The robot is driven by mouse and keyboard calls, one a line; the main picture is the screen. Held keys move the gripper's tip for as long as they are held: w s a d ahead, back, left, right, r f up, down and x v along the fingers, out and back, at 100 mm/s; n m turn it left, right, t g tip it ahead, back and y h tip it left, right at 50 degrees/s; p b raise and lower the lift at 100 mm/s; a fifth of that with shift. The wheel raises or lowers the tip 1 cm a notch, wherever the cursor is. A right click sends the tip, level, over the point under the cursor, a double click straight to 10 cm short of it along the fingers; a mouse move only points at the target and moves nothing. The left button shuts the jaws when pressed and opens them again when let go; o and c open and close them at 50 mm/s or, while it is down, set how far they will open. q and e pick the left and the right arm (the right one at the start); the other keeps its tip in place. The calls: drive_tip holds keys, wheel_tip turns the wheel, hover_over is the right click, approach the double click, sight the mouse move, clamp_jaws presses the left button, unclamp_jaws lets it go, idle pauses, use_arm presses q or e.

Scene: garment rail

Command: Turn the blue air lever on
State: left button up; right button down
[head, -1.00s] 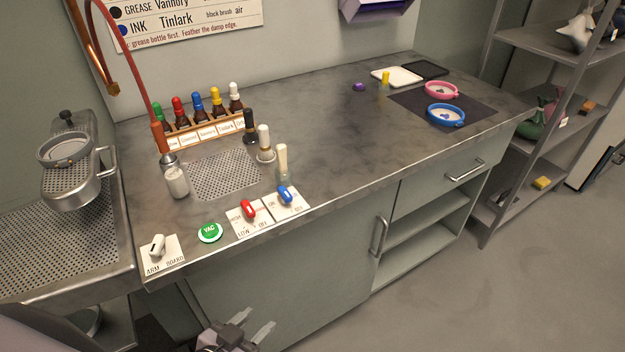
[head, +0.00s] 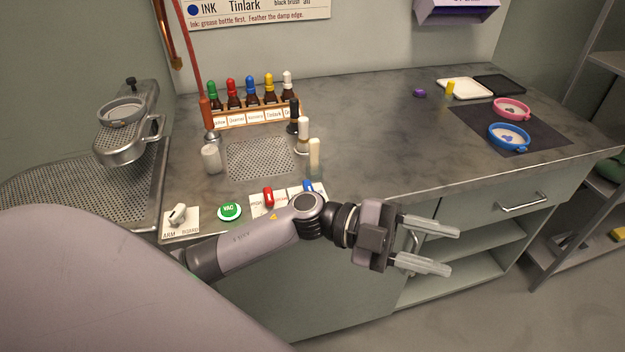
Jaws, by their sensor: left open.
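The blue air lever (head: 308,186) is on a white plate at the front edge of the worktop. My left arm covers most of it, so its position is hard to read. The red lever (head: 268,197) stands on the plate just left of it. My left gripper (head: 452,248) is open and empty. It is in front of the counter, right of the blue lever and apart from it, with its fingers pointing right. My right gripper is not in view.
A green VAC button (head: 230,211) and an ARM/BOARD switch (head: 178,213) are left of the levers. Brush bottles (head: 314,158) stand close behind the blue lever, and a bottle rack (head: 240,118) is farther back. The worktop's middle (head: 380,130) is clear.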

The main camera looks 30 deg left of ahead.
use_arm(q)
drive_tip(key=a+f+m+g+y, duration=0.3)
drive_tip(key=a+m+g+y, duration=0.15)
drive_tip(key=y, duration=0.25)
wheel_tip(320, 180, up, 4)
drive_tip(key=n+t+y, duration=0.2)
drive_tip(key=n+y, duration=0.3)
drive_tip(key=y, duration=0.7)
hover_over(308, 185)
drive_tip(key=shift+d+b, duration=0.2)
drive_tip(key=shift+b, duration=0.2)
drive_tip(key=shift+a, duration=0.2)
wheel_tip(308, 185, down, 7)
drive_tip(key=shift+r, duration=0.1)
clamp_jaws()
